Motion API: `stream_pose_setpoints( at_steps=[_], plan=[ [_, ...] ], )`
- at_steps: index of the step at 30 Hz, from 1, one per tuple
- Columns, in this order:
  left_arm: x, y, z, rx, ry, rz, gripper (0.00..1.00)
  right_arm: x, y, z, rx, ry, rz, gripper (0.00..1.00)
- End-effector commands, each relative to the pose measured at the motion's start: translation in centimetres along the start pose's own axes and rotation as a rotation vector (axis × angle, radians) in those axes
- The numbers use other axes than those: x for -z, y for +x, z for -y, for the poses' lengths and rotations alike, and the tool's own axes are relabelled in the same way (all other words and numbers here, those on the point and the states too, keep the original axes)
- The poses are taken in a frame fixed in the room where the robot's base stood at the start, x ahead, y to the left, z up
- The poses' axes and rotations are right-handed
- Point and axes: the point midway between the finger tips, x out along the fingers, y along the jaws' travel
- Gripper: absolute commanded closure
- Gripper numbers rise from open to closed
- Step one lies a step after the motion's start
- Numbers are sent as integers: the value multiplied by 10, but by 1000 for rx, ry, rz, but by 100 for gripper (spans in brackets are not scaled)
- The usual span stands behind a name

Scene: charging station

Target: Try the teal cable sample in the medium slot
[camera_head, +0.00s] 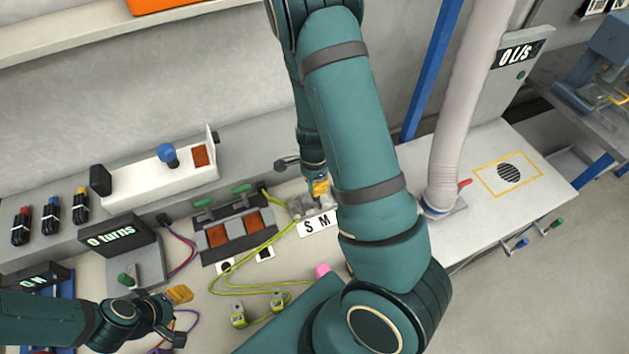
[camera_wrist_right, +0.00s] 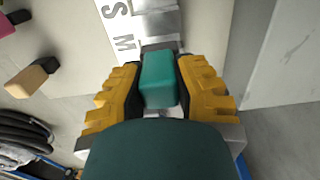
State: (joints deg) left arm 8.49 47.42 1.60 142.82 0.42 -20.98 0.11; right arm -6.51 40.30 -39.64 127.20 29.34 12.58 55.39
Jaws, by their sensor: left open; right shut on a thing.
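My right gripper (camera_wrist_right: 162,85) is shut on a teal block, the cable sample (camera_wrist_right: 158,78), between its yellow fingers. It holds the sample at the metal slot piece with the S and M label (camera_wrist_right: 148,22), close to the M. I cannot tell whether the sample sits in a slot or just over it. In the head view the right gripper (camera_head: 319,187) is at the back of the S M label plate (camera_head: 317,224), and the sample is hidden there. My left gripper (camera_head: 178,314) is open and empty at the lower left, over the table.
Yellow-green cables (camera_head: 250,262) with plugs lie mid-table. A pink piece (camera_head: 322,269) lies near my right arm. A "0 turns" display box (camera_head: 120,240) and a dark holder with red-brown panels (camera_head: 234,232) stand left. A grey hose (camera_head: 462,110) rises at right.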

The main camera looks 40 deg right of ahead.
Motion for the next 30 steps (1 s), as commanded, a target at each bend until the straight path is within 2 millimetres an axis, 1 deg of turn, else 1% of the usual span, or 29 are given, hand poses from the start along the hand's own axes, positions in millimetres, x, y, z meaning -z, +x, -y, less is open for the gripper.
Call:
stream_pose_setpoints(
  at_steps=[30],
  plan=[
    [-2, 18, 7, 0, 0, 0, 53, 0, 24, 0, 0, 0, 0, 100]
  ],
)
